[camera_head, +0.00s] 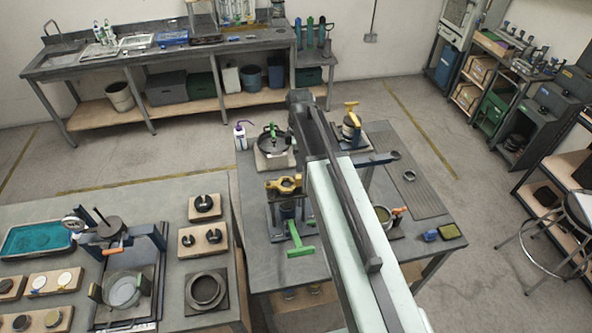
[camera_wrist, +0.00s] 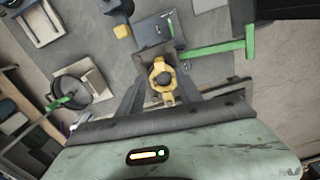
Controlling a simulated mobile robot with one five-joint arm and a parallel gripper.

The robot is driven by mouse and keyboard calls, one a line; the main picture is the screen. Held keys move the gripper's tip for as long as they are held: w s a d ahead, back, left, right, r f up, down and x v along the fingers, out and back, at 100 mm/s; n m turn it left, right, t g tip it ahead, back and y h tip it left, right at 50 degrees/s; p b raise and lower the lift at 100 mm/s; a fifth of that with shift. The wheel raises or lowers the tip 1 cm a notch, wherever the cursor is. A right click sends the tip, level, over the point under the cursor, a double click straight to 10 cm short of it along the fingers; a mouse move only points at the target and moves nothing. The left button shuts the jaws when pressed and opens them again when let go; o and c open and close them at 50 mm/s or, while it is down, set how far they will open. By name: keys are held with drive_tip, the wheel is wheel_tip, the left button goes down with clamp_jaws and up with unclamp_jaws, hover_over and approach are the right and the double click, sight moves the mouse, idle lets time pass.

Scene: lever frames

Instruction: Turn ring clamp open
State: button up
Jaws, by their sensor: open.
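A yellow ring clamp (camera_head: 284,185) sits on a stand on the middle bench, left of my arm. In the wrist view the yellow ring (camera_wrist: 162,76) lies in line between the fingers of my gripper (camera_wrist: 160,80). A dark round centre shows inside the ring, and a yellow lug sticks out toward my wrist. My gripper is open, with one dark finger on each side of the ring in the picture. I cannot tell the height gap or any contact. In the head view the fingertips cannot be made out.
A green T-handle (camera_head: 299,240) stands close in front of the clamp; it also shows in the wrist view (camera_wrist: 220,49). A round pan with a green handle (camera_head: 272,142) is behind. A yellow-handled fixture (camera_head: 351,119) stands right of my arm. A ribbed mat (camera_head: 414,188) lies at right.

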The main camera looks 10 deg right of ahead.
sight(299, 176)
wheel_tip(299, 176, down, 8)
drive_tip(key=b, duration=0.8)
drive_tip(key=shift+w, duration=0.1)
drive_tip(key=shift+r, duration=0.15)
clamp_jaws()
idle(0.7)
